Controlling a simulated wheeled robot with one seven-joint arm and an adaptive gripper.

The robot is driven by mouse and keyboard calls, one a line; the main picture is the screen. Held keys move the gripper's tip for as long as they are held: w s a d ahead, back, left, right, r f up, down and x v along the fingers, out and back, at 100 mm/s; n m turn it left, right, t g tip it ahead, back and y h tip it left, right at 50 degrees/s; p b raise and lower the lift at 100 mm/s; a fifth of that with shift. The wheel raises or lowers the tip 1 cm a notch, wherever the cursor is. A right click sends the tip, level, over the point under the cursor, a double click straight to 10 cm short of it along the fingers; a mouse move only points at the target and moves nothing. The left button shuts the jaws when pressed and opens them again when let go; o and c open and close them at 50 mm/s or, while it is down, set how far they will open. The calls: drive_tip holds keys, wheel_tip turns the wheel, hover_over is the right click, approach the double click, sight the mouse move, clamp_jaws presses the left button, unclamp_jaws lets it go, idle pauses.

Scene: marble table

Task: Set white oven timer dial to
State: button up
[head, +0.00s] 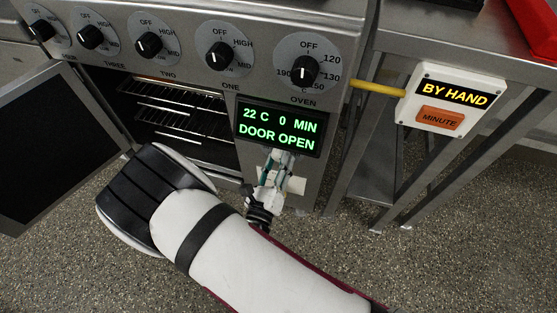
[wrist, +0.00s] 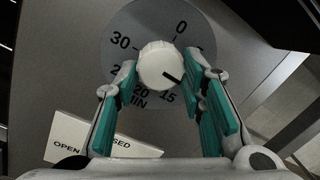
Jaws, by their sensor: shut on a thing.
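The white timer dial (wrist: 158,66) sits on a round grey scale plate (wrist: 145,18) in the wrist view. Its dark pointer line slants to the lower right, between the 0 and the 15, toward numbers hidden by the right finger. My gripper (wrist: 160,62) is shut on the dial, with one teal finger on each side. In the head view my gripper (head: 272,170) is at the oven front just below the green display (head: 279,128), and the dial is hidden there. The display reads "22 C 0 MIN DOOR OPEN".
The oven door (head: 50,150) stands open at left, showing racks (head: 175,125). The black oven temperature knob (head: 304,70) is above the display. A white plate (wrist: 100,138) reading "OPEN" and "SED", partly covered, is below the dial. A "BY HAND" box (head: 452,97) is at right.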

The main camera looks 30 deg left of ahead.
drive_tip(key=m, duration=0.5)
drive_tip(key=shift+s+a+f+h+p, duration=0.1)
drive_tip(key=shift+h+p, duration=0.25)
drive_tip(key=shift+h, duration=0.05)
drive_tip(key=shift+a+m, duration=0.1)
drive_tip(key=shift+m, duration=1.9)
drive_tip(key=o, duration=1.1)
drive_tip(key=shift+o, duration=0.2)
